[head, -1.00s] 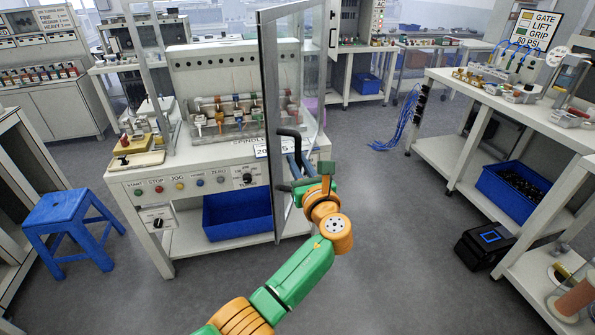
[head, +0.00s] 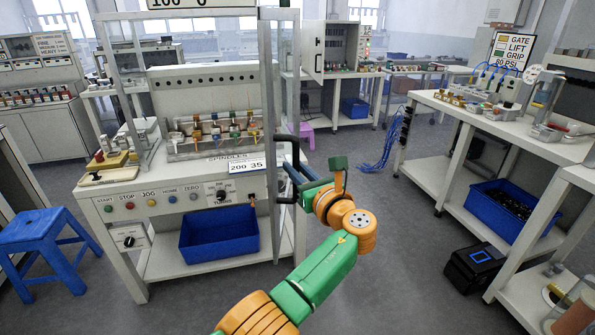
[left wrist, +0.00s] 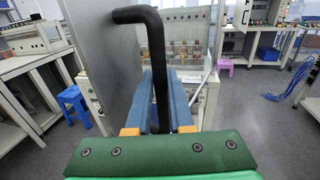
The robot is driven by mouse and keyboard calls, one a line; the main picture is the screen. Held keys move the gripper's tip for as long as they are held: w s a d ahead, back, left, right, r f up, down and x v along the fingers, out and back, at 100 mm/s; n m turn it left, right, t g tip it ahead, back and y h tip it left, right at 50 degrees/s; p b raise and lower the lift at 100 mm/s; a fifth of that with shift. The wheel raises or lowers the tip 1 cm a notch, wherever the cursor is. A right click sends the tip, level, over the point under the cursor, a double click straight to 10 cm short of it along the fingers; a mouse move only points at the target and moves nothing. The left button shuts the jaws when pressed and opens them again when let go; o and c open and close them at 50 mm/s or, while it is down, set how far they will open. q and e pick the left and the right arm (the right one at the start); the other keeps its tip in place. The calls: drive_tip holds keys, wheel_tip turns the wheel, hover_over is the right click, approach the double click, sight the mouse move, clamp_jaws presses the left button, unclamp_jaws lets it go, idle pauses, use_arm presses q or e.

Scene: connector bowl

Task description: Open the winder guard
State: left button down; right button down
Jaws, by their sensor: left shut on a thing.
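The winder guard (head: 266,100) is a tall clear panel in a grey frame at the right side of the winding machine (head: 205,80). It stands swung out from the front and shows nearly edge-on in the head view. Its face fills the left of the left wrist view (left wrist: 105,60). A black bar handle (head: 293,150) sticks out from it; it also shows in the left wrist view (left wrist: 157,50). My left gripper (head: 297,175) is shut on the handle, its blue fingers (left wrist: 158,100) on either side of the bar. My right gripper is out of view.
The spindles (head: 215,135) stand uncovered at the machine's front. A blue bin (head: 220,235) sits under its control panel. A blue stool (head: 45,235) stands at left, a workbench (head: 500,125) at right with a black case (head: 480,265) by it. Floor between is clear.

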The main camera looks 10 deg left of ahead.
use_arm(q)
drive_tip(key=shift+r, duration=0.3)
drive_tip(key=c, duration=1)
unclamp_jaws()
drive_tip(key=shift+o, duration=1)
drive_tip(key=shift+w+f, duration=0.25)
drive_tip(key=shift+f, duration=0.05)
drive_tip(key=v, duration=0.7)
